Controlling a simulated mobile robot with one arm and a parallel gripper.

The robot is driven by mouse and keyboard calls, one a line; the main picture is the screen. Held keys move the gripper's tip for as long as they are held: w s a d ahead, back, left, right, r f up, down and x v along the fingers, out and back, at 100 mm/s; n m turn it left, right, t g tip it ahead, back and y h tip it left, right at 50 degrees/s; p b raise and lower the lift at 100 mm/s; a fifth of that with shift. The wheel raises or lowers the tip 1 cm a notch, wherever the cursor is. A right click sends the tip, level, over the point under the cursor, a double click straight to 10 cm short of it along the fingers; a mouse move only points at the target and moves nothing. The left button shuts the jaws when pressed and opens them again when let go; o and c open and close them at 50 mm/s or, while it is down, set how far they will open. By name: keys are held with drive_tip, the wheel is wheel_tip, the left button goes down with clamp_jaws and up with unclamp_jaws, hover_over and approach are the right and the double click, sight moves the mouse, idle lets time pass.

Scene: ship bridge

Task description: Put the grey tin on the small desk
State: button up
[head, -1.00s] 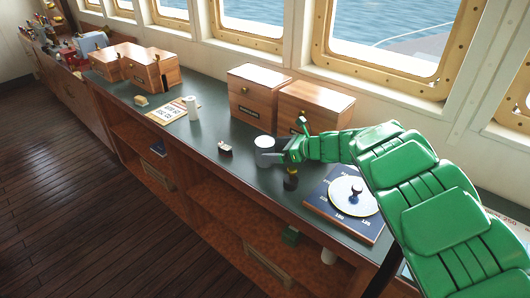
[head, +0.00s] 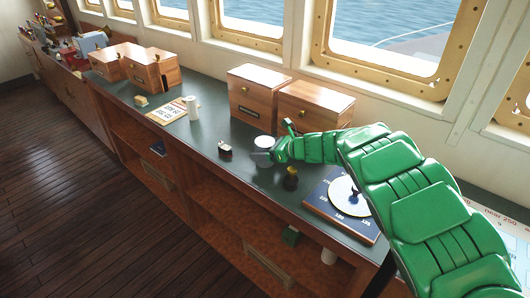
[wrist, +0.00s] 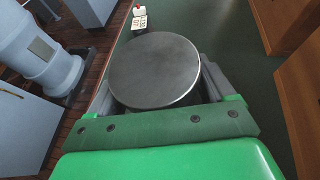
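The grey tin (head: 264,142) stands upright on the dark green top of the long wooden counter (head: 210,140), in front of two wooden boxes. In the wrist view its round metal lid (wrist: 153,70) fills the space between my fingers. My gripper (head: 262,156) is around the tin, with one dark finger in front of it in the head view. In the wrist view my gripper (wrist: 160,95) has its fingers spread on both sides, with a dark gap showing at the right. The tin's lower part is hidden. I cannot make out a separate small desk.
Wooden boxes (head: 257,94) stand behind the tin. Dark floor (head: 70,190) is clear.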

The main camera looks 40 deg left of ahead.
sight(267, 142)
drive_tip(key=c, duration=0.9)
drive_tip(key=shift+r, duration=0.15)
drive_tip(key=shift+r, duration=1.5)
drive_tip(key=shift+s+d+r, duration=1.5)
drive_tip(key=shift+d+r, duration=0.1)
drive_tip(key=shift+d, duration=0.2)
drive_tip(key=shift+s+d+r, duration=1.45)
drive_tip(key=shift+d+r, duration=0.2)
drive_tip(key=shift+d, duration=0.1)
drive_tip(key=shift+s+d+r, duration=1.5)
drive_tip(key=shift+d+r, duration=0.1)
drive_tip(key=shift+d, duration=0.2)
drive_tip(key=shift+w, duration=0.1)
